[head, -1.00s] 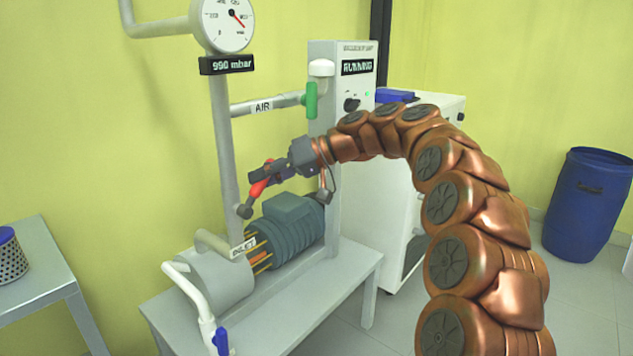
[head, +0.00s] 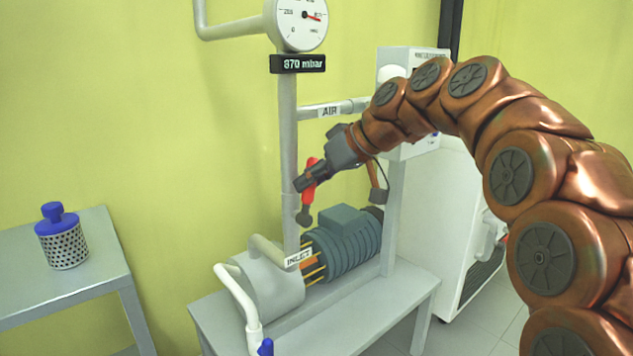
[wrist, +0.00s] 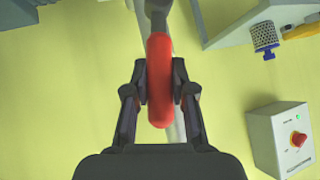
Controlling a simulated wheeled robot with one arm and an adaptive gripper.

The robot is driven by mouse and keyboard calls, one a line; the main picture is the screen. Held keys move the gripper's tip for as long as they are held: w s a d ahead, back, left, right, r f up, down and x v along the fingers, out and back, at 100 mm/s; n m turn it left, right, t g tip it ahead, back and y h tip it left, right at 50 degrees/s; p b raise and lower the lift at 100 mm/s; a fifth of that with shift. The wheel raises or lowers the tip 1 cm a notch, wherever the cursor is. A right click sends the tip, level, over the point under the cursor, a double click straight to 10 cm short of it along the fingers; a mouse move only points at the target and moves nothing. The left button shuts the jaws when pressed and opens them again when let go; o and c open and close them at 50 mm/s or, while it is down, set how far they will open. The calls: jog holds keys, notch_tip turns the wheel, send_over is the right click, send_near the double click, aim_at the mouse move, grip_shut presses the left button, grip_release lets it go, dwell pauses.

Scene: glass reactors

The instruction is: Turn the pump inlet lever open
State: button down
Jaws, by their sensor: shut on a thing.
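The red inlet lever (head: 309,190) stands nearly upright on its grey pivot on the vertical pipe (head: 289,140), above the label INLET (head: 299,258). My gripper (head: 306,181) is shut on the lever and hides part of its length. In the wrist view the lever (wrist: 160,85) runs lengthwise between the two fingers of my gripper (wrist: 160,72). The display (head: 298,64) under the round gauge (head: 302,22) reads 870 mbar.
The pump motor (head: 345,243) sits on a grey bench (head: 400,295) below my gripper. The AIR pipe (head: 335,110) runs behind my arm, which hides its far end. A perforated canister (head: 63,243) stands on a side table (head: 100,270) at left. A control box (wrist: 282,140) shows in the wrist view.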

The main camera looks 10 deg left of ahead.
jog(key=shift+a, duration=0.1)
jog(key=c, duration=0.9)
grip_release()
jog(key=shift+c, duration=0.2)
jog(key=v, duration=1.2)
